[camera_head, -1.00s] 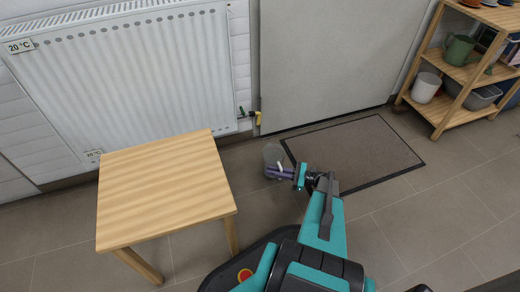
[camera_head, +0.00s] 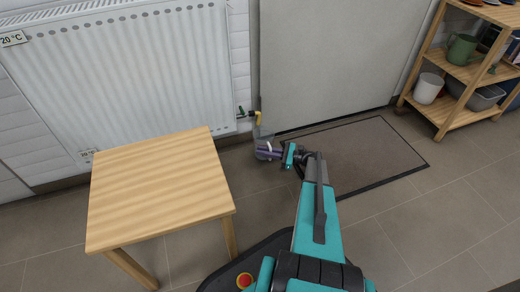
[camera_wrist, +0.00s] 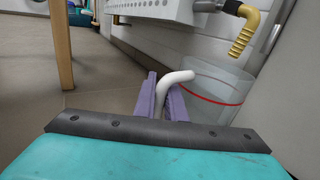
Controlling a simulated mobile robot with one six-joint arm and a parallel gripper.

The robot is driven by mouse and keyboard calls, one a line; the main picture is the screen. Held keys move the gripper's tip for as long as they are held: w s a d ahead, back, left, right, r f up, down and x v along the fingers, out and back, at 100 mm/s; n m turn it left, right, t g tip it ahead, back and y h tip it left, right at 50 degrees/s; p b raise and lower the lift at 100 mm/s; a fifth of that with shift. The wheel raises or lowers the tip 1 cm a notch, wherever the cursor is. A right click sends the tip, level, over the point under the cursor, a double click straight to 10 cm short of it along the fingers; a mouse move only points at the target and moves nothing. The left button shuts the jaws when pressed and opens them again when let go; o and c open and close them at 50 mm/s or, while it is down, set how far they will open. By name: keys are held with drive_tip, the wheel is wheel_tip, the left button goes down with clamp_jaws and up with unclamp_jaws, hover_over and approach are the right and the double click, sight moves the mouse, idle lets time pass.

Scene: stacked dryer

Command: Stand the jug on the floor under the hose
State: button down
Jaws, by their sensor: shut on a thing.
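The jug (camera_wrist: 216,92) is clear with a red line around it and a white handle (camera_wrist: 177,78). My gripper (camera_wrist: 162,98) is shut on the handle, with its purple fingers on either side of it. In the head view my gripper (camera_head: 268,152) holds the jug (camera_head: 262,138) low by the wall, close to the left edge of the doormat. The yellow hose (camera_wrist: 245,32) hangs from a valve on the wall, above and slightly right of the jug in the wrist view. It also shows in the head view (camera_head: 258,118). I cannot tell whether the jug's base touches the floor.
A radiator (camera_head: 130,80) is on the wall at left. A wooden table (camera_head: 160,190) stands left of my arm. A dark-edged doormat (camera_head: 370,150) lies before a grey door (camera_head: 320,60). A wooden shelf (camera_head: 452,105) with pots stands at far right.

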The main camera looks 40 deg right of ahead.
sight(256, 145)
drive_tip(key=shift+w, duration=0.1)
drive_tip(key=w, duration=0.1)
drive_tip(key=w+b, duration=0.1)
drive_tip(key=w, duration=0.1)
drive_tip(key=w+d+b, duration=0.1)
drive_tip(key=shift+w+f, duration=0.2)
drive_tip(key=shift+f, duration=0.1)
drive_tip(key=shift+s+f+b, duration=0.1)
drive_tip(key=shift+f+b, duration=0.3)
drive_tip(key=shift+b, duration=0.15)
drive_tip(key=shift+f, duration=0.1)
drive_tip(key=c, duration=1.8)
unclamp_jaws()
